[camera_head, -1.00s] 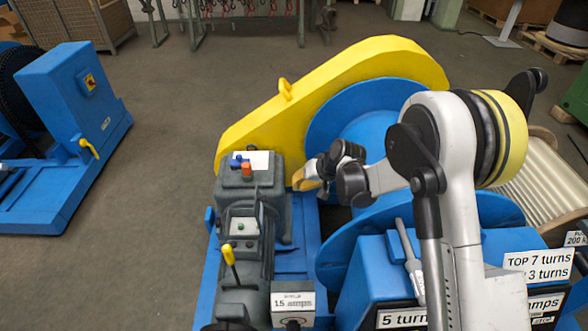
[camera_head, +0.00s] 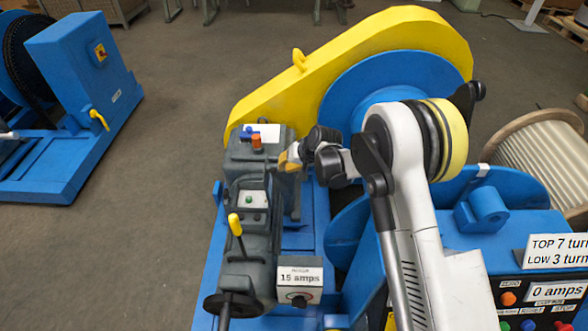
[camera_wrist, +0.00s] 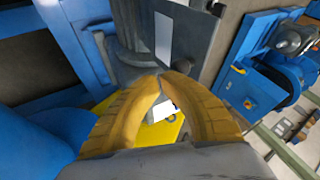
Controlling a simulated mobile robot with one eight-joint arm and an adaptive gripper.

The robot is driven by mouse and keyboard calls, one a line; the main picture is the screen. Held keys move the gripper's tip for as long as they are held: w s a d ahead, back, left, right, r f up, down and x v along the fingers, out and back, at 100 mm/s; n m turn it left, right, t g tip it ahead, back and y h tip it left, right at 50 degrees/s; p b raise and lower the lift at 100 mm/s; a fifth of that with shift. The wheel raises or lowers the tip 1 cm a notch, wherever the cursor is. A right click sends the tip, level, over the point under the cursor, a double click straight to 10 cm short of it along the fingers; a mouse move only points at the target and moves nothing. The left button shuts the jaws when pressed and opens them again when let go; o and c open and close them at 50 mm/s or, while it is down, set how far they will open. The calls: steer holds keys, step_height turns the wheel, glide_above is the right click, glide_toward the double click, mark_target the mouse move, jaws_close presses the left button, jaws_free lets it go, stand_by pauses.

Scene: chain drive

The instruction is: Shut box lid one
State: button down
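I cannot tell for sure which part is box lid one. A grey box (camera_head: 246,162) stands on the blue machine in the head view. Its top has a white label, a blue knob and an orange knob. My gripper (camera_head: 287,160) is at the right side of this box, close to its top edge; I cannot tell whether it touches. In the wrist view the yellow fingers of my gripper (camera_wrist: 161,76) curve together with their tips meeting, and nothing shows held between them. A grey panel with a white plate (camera_wrist: 164,37) lies just beyond the tips.
A yellow chain guard (camera_head: 370,48) rises behind the box. A yellow-knobbed lever (camera_head: 235,225) and a small "15 amps" box (camera_head: 299,281) are in front. A labelled control panel (camera_head: 545,290) stands at right. Another blue machine (camera_head: 80,80) is at left, with open floor between.

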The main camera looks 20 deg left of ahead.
steer(key=shift+s+a+r, duration=0.1)
steer(key=shift+a, duration=0.15)
